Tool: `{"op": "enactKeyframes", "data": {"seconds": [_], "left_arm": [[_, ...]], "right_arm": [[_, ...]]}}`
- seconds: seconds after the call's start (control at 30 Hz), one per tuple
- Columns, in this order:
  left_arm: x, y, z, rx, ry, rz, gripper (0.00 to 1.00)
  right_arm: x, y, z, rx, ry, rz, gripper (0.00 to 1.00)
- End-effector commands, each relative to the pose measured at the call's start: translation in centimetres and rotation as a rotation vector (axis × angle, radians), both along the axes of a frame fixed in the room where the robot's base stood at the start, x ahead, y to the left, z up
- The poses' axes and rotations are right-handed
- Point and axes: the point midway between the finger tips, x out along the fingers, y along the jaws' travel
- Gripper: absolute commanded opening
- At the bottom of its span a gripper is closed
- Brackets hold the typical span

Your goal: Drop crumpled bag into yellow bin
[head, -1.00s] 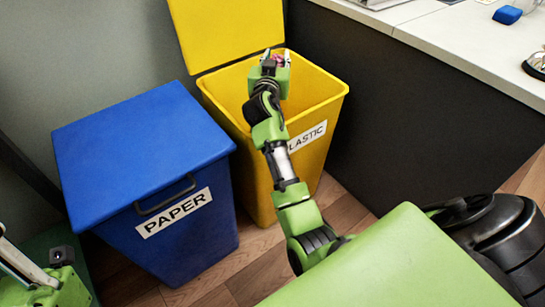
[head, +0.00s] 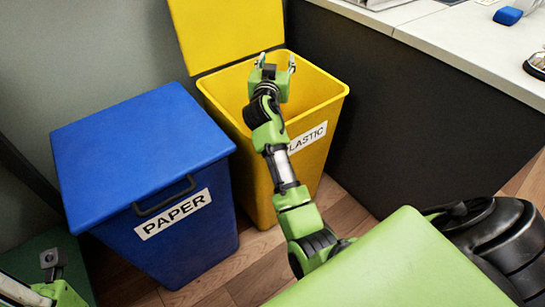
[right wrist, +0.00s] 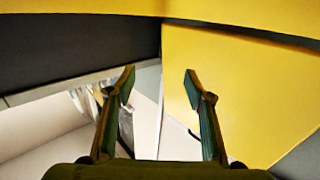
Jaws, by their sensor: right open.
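The yellow bin (head: 318,97) stands with its lid (head: 225,30) raised and a partly covered PLASTIC label on its front. My right gripper (head: 277,60) is over the bin's open mouth, its fingers spread with nothing between them. In the right wrist view the gripper (right wrist: 159,76) is also open and empty, with yellow bin surfaces around it. I cannot make out the crumpled bag in either view; the bin's floor is hidden. Part of my left gripper (head: 50,262) shows at the lower left edge, but its jaw state is unclear.
A closed blue bin (head: 140,150) labelled PAPER stands directly left of the yellow bin. A dark-sided counter (head: 430,130) with a pale top is on the right, with a small blue object (head: 508,15) on it. Wooden floor (head: 250,262) shows in front.

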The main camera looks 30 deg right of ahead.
Motion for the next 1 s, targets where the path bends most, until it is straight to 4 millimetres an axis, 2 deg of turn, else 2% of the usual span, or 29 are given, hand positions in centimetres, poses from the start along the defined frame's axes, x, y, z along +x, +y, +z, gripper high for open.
{"op": "enactKeyframes", "data": {"seconds": [0.13, 0.23, 0.5, 0.7, 1.0], "left_arm": [[0.0, 0.1, 0.1, -0.001, -0.002, 0.001, 0.00], [0.0, 0.1, 0.1, -0.001, -0.002, 0.001, 0.00], [0.0, 0.0, 0.0, 0.000, -0.001, 0.001, 0.00], [0.0, 0.0, 0.0, 0.000, -0.001, 0.001, 0.00], [0.0, 0.0, 0.0, 0.000, 0.000, 0.000, 0.00]], "right_arm": [[0.0, 0.0, 0.2, 0.000, -0.001, 0.000, 0.48], [0.0, 0.0, 1.2, 0.001, -0.003, -0.001, 0.48], [0.0, 0.0, 6.4, 0.002, -0.006, 0.000, 0.48], [0.0, 0.0, 9.2, 0.000, -0.003, 0.000, 0.48], [0.0, 0.0, 10.0, 0.001, 0.001, 0.000, 0.48]]}}
